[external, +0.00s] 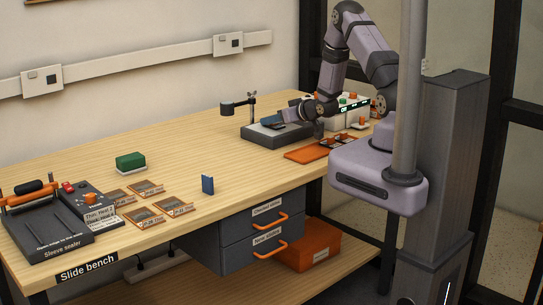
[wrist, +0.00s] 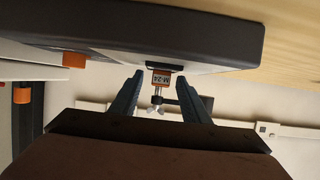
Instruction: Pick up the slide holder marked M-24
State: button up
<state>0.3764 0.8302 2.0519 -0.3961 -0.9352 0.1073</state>
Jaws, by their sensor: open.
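The slide holder marked M-24 (wrist: 161,79) shows in the wrist view as a small orange-edged piece with a pale label, upside down in the picture. It is at the edge of the dark slab with a white face (wrist: 190,52). My gripper (wrist: 159,74) is open, with one blue-grey finger on each side of the holder in the picture. I cannot tell whether the fingers touch it. In the external view my gripper (external: 292,114) is low over the dark slab (external: 262,136) at the back of the bench. The M-24 label cannot be read there.
A clamp stand (external: 252,106) rises close behind the slab. An orange mat (external: 303,155) with dark pieces lies to its right.

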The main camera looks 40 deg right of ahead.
jog(key=shift+w+f, duration=0.1)
jog(key=shift+w, duration=0.1)
jog(key=shift+c, duration=0.7)
jog(key=c, duration=0.6)
jog(key=shift+r+b, duration=0.55)
jog(key=shift+r, duration=4.45)
